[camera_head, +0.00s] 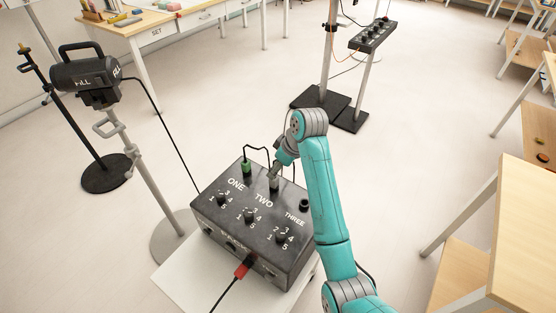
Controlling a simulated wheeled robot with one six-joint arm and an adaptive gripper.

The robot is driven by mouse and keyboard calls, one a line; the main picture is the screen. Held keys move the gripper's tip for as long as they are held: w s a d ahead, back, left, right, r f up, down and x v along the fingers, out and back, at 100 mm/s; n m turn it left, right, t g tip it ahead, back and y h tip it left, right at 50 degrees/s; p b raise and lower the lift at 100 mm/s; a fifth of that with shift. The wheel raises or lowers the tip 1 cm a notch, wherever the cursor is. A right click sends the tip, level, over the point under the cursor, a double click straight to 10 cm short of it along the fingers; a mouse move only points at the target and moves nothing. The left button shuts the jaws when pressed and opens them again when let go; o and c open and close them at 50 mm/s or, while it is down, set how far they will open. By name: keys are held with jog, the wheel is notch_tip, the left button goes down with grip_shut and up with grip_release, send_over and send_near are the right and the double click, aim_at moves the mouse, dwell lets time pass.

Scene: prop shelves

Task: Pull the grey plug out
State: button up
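A black control box (262,256) stands on a pale low stand, marked ONE, TWO and THREE on its top. The grey plug (274,184) stands upright in the socket behind TWO. My gripper (276,173) comes down from the upper right onto the top of the grey plug. The fingertips are small and partly hidden, so I cannot tell if they are closed on it. A green plug (247,167) sits in the socket behind ONE. The socket behind THREE (305,204) looks empty.
A red plug (243,267) with a black cable is in the box's front. A lamp marked FILL (86,73) stands on the left. A small control panel (372,36) on a stand is behind. Wooden shelving (525,230) is at right; open floor lies between.

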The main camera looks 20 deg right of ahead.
aim_at(274, 181)
jog(key=x, duration=0.9)
jog(key=shift+f, duration=0.25)
grip_shut()
